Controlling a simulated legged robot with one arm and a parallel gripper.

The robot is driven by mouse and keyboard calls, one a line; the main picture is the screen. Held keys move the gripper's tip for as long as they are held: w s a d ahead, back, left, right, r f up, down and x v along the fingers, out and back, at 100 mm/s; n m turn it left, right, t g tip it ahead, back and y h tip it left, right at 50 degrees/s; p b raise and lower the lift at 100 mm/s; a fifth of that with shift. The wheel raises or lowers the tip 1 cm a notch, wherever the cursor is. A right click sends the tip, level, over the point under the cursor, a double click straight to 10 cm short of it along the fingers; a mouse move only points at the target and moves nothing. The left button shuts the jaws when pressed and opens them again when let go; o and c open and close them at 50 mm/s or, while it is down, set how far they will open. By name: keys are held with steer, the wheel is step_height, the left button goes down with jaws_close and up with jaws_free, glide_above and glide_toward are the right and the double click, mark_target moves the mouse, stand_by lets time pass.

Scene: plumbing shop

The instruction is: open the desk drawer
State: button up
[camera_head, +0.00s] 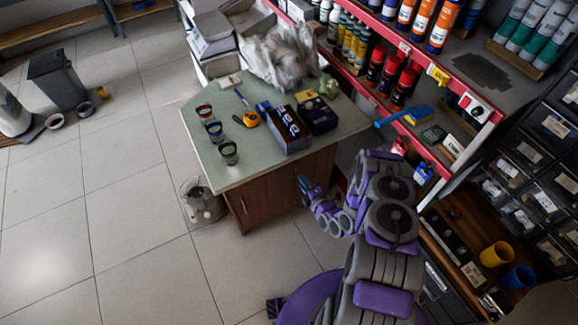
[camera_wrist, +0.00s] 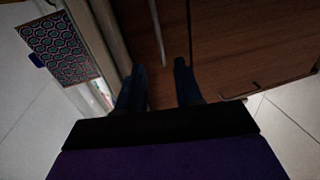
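The desk (camera_head: 275,145) has a pale green top and a brown wooden body. In the wrist view its brown front (camera_wrist: 250,40) fills the upper right, with dark seams between panels. A thin pale bar (camera_wrist: 157,35), apparently a handle, runs along the narrower panel. A dark handle (camera_wrist: 240,96) shows further right, near the panel's edge. My gripper (camera_head: 304,187) is beside the desk's wooden side. In the wrist view its two dark fingers (camera_wrist: 159,75) are apart, with nothing seen between them; the pale bar lies just beyond their tips. No drawer gap is visible.
Cups, a tape measure (camera_head: 250,119) and boxes (camera_head: 291,130) stand on the desktop. A clear bin (camera_head: 201,200) is on the floor left of the desk. Shelving (camera_head: 400,115) with bottles stands close on the right. The tiled floor (camera_head: 130,200) at left is mostly clear.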

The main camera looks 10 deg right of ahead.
steer(key=a+b+x, duration=0.1)
steer(key=b+x, duration=0.1)
steer(key=x, duration=1.1)
steer(key=shift+s, duration=0.25)
steer(key=shift+a+r, duration=0.1)
steer(key=shift+a, duration=0.1)
steer(key=shift+c, duration=0.5)
steer(key=shift+d, duration=0.4)
jaws_close()
steer(key=shift+s+a, duration=0.1)
steer(key=shift+a, duration=0.1)
